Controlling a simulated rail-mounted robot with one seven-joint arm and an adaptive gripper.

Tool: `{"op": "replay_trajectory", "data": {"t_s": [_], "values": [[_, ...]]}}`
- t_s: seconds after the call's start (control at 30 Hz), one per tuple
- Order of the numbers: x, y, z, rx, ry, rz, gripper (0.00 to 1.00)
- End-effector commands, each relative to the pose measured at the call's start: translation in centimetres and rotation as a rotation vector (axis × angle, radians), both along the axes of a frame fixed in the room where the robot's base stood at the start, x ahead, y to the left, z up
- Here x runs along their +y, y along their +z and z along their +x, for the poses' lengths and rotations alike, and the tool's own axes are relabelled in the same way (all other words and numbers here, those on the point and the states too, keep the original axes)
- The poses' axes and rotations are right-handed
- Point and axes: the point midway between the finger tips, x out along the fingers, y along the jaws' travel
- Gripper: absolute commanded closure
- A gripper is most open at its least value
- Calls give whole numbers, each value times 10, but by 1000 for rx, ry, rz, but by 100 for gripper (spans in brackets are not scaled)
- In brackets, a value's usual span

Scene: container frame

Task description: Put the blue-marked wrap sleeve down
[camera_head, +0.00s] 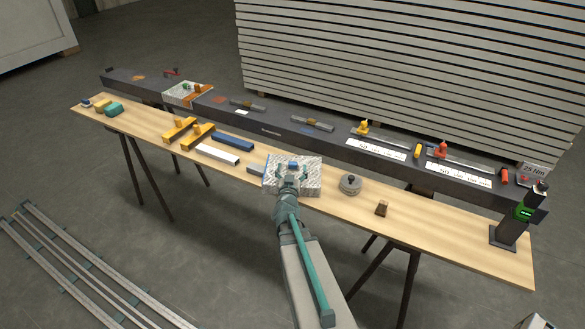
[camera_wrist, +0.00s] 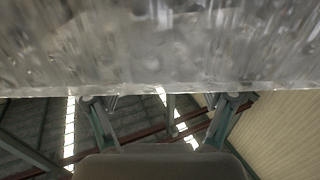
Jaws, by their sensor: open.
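I cannot tell whether the sleeve rests fully on the bench. In the wrist view the crinkled sheet (camera_wrist: 160,45) fills the upper half, very close to the camera. The two fingers of my open gripper (camera_wrist: 167,108) show just below its edge, spread apart, with no object visible between them. Whether they touch the sleeve is unclear.
The wooden bench (camera_head: 455,240) also holds yellow brackets (camera_head: 198,137), blue and white bars, a round grey weight (camera_head: 350,185) and a brown block (camera_head: 381,208). Behind it runs a dark beam (camera_head: 285,130) with another silvery, orange-marked wrap (camera_head: 182,93) and several clamps.

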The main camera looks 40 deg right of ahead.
Motion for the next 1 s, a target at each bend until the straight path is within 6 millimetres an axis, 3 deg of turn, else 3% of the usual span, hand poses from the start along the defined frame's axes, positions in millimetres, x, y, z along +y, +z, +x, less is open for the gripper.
{"op": "replay_trajectory", "data": {"t_s": [0.33,1.0], "values": [[55,3,-57,4,2,1,18],[74,-1,-74,4,5,3,18]]}}
